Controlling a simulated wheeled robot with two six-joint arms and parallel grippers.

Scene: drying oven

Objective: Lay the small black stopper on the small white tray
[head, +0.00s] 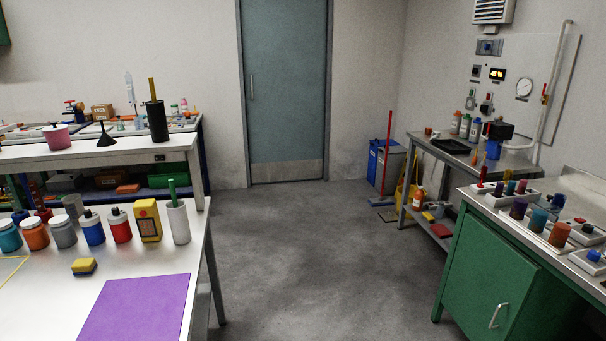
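I cannot make out a small black stopper for certain. Small dark-topped pieces, including one on a red base (483,175), stand on the white holders at the right, too small to identify. Several low white trays or holders lie on the right bench; one (490,199) is at the back left of its top and another (512,226) is nearer the front edge. I cannot tell which is the small white tray. Neither of my grippers is in view.
A green cabinet (484,277) supports the right bench. The left table holds several bottles, a yellow box (147,221), a sponge (84,267) and a purple mat (135,308). Grey floor (300,250) is open between them, up to a closed door (285,90).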

